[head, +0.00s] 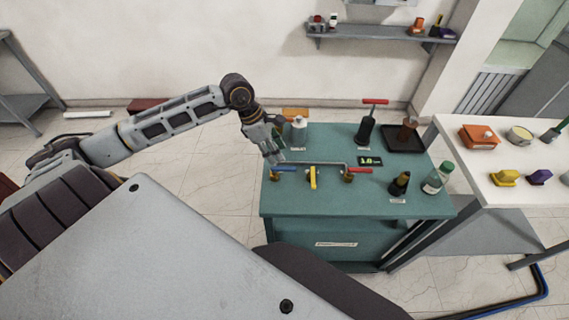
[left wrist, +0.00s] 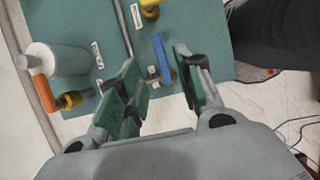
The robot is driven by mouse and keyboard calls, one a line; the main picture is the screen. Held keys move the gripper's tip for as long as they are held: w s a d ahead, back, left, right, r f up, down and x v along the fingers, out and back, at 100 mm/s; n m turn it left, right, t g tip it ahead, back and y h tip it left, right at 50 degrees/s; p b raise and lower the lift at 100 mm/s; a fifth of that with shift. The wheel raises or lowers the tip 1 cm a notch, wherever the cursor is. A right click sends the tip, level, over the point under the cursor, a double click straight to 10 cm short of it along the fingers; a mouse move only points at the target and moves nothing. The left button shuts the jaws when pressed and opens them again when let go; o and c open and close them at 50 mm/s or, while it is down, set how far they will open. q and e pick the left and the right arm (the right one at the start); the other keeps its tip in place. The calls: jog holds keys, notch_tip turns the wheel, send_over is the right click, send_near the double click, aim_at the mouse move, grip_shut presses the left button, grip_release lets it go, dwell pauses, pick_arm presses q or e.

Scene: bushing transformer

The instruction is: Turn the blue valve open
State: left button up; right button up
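The blue valve (head: 285,169) sits on the teal table near its front left edge, its handle lying crosswise in the head view. In the left wrist view the blue handle (left wrist: 162,58) lies between the two green-padded fingers, with a visible gap on each side. My left gripper (head: 274,155) is just above and behind the blue valve; its fingers (left wrist: 156,70) are open and empty. I cannot tell whether either finger touches the handle. My right gripper is not in view.
A yellow valve (head: 313,177) and a red valve (head: 357,171) stand to the right of the blue one. A metal pipe (head: 315,163) runs behind them. A white cylinder (head: 299,132) with an orange handle stands behind the gripper. Bottles (head: 435,180) occupy the table's right side.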

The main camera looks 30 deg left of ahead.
aim_at(287, 168)
pick_arm(q)
jog(key=shift+p+x, duration=0.5)
jog(key=shift+x, duration=3.3)
grip_shut()
